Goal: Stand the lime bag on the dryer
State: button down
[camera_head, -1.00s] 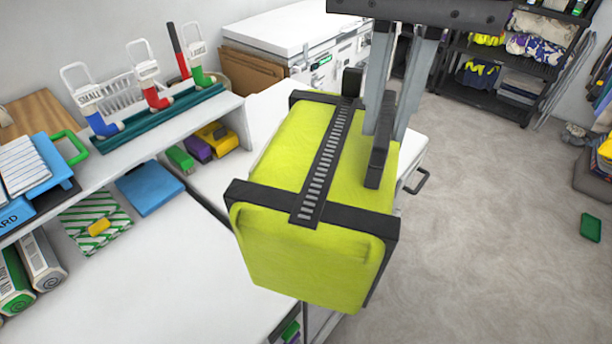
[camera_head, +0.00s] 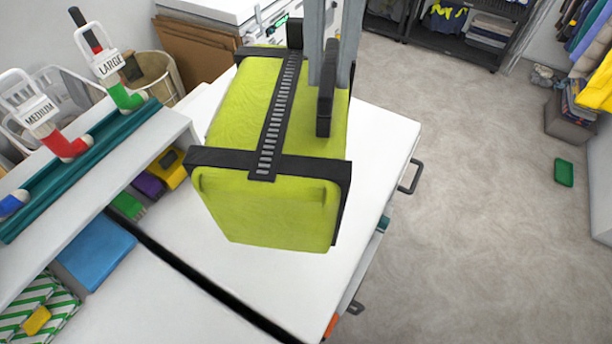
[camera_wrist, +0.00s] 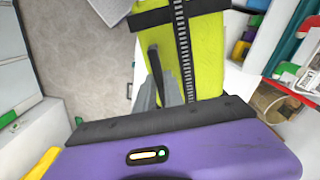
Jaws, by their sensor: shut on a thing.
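The lime bag (camera_head: 265,215) is a yellow-green block with black straps and a black handle. It hangs upright, slightly turned, in front of the white counter tops in the head view; I cannot tell if its bottom touches them. My gripper (camera_head: 331,75) is shut on the bag near its black handle, at the bag's right side. In the wrist view the gripper (camera_wrist: 168,88) meets the lime bag (camera_wrist: 207,50) at its handle. A white boxy appliance (camera_head: 222,8) with a small lit panel stands at the back; I cannot tell surely whether it is the dryer.
A gap separates two white tops (camera_head: 375,150). Carpet (camera_head: 470,200) at right is mostly clear, with a green item (camera_head: 564,172).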

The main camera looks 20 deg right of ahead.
aim_at(286, 137)
notch_tip(286, 137, down, 18)
jog(key=p, duration=0.3)
jog(key=shift+r, duration=0.1)
dwell(0.5)
jog(key=c, duration=1.5)
grip_release()
jog(key=shift+s, duration=0.1)
jog(key=shift+o, duration=0.2)
jog(key=shift+r, duration=0.45)
notch_tip(286, 137, up, 11)
jog(key=b, duration=0.3)
